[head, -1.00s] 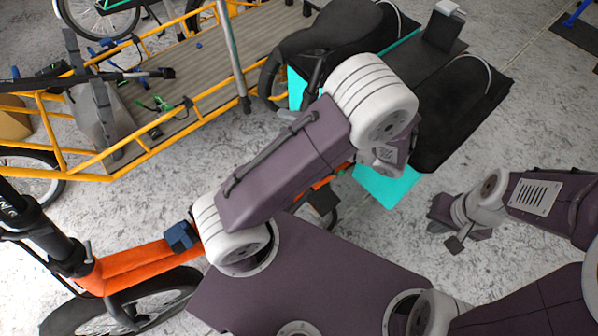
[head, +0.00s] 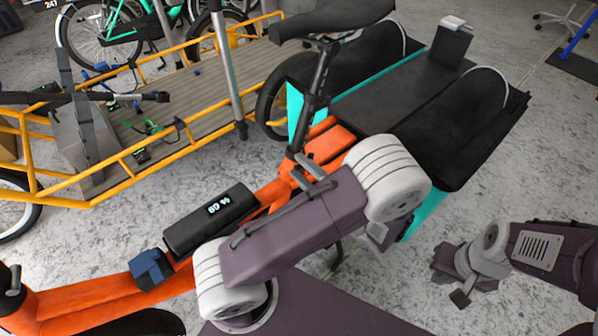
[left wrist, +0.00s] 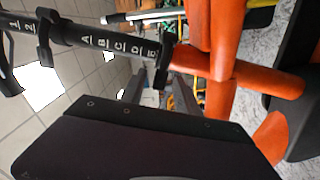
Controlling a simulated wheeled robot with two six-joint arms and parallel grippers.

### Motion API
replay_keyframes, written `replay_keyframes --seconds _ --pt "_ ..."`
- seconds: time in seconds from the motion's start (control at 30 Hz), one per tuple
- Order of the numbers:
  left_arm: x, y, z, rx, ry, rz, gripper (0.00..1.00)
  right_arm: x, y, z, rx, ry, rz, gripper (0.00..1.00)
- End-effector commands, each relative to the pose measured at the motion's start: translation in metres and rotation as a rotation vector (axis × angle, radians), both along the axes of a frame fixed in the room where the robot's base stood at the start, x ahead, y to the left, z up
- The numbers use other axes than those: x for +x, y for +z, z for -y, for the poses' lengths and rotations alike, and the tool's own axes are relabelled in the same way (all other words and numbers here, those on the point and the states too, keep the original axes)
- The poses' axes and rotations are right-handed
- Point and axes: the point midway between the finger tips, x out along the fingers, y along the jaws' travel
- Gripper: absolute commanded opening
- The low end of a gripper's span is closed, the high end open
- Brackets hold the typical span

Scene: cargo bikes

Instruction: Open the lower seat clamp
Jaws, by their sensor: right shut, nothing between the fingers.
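The seat post (head: 318,88) rises from the orange bike frame (head: 333,145) to a black saddle (head: 335,18) in the head view. In the left wrist view the post (left wrist: 105,42) lies sideways and bears white letters. The lower seat clamp (left wrist: 163,56) is a dark collar where the post meets the orange frame. A second dark clamp (left wrist: 45,30) sits further up the post. My left gripper (head: 311,174) is close to the post's base, partly hidden by my arm. Its fingers (left wrist: 160,92) are apart, near the lower clamp; contact is unclear. My right gripper (head: 459,297) is shut and empty, off to the right.
A battery display (head: 212,218) and a blue block (head: 150,268) sit on the orange frame. Black panniers (head: 465,125) flank the rear rack. A yellow cargo bike (head: 140,170) stands behind on the left. Floor is clear around my right gripper.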

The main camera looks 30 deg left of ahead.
Motion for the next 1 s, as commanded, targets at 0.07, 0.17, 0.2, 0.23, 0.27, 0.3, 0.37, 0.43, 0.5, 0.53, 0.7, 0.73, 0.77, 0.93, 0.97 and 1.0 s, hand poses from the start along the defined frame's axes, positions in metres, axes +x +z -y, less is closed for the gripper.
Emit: replay_keyframes --seconds 0.07,0.17,0.2,0.23,0.27,0.3,0.37,0.43,0.5,0.53,0.7,0.73,0.77,0.93,0.97,1.0 --pt "0.0025 -0.0017 -0.0070 -0.001 0.001 0.000 0.38 0.0000 -0.0054 0.0000 0.000 0.000 0.000 0.00" --pt "0.0039 -0.0001 -0.0101 0.000 0.000 0.000 0.38 0.0000 -0.0055 0.0000 0.000 0.000 0.000 0.00" --pt "0.0041 0.0002 -0.0103 0.000 0.000 0.000 0.38 -0.0001 -0.0052 0.0000 0.000 0.000 0.000 0.00" --pt "0.0041 0.0005 -0.0103 0.000 0.000 0.000 0.38 -0.0001 -0.0049 0.0000 0.000 0.000 0.000 0.00" --pt "0.0041 0.0007 -0.0102 0.000 -0.001 -0.001 0.38 0.0000 -0.0048 0.0000 0.000 0.000 0.000 0.00" --pt "0.0041 0.0007 -0.0101 0.000 -0.001 -0.001 0.38 0.0000 -0.0047 0.0000 0.000 0.000 0.000 0.00" --pt "0.0041 0.0007 -0.0100 0.000 0.000 -0.001 0.35 0.0000 -0.0047 0.0000 0.000 0.000 0.000 0.00" --pt "0.0040 0.0007 -0.0099 0.000 0.000 -0.001 0.16 0.0000 -0.0047 0.0000 0.000 0.000 0.000 0.00" --pt "0.0039 0.0006 -0.0098 0.000 0.000 -0.001 0.00 0.0000 -0.0047 0.0000 0.000 0.000 0.000 0.00" --pt "0.0039 0.0006 -0.0098 0.000 0.000 -0.001 0.00 0.0000 -0.0047 0.0000 0.000 0.000 0.000 0.00" --pt "0.0039 0.0005 -0.0099 0.000 0.000 -0.001 0.00 0.0000 -0.0047 0.0000 0.000 0.000 0.000 0.00" --pt "0.0038 0.0004 -0.0098 0.000 0.000 -0.001 0.00 0.0000 -0.0047 0.0000 0.000 0.000 0.000 0.00" --pt "0.0038 0.0004 -0.0098 0.000 0.000 -0.001 0.00 0.0000 -0.0047 0.0000 0.000 0.000 0.000 0.00" --pt "0.0038 0.0003 -0.0098 0.000 0.000 -0.001 0.00 0.0000 -0.0048 0.0000 0.000 0.000 0.000 0.00" --pt "0.0038 0.0003 -0.0098 0.000 0.000 -0.001 0.00 0.0000 -0.0048 0.0000 0.000 0.000 0.000 0.00" --pt "0.0038 0.0003 -0.0098 0.000 0.000 -0.001 0.00 0.0000 -0.0048 0.0000 0.000 0.000 0.000 0.00"
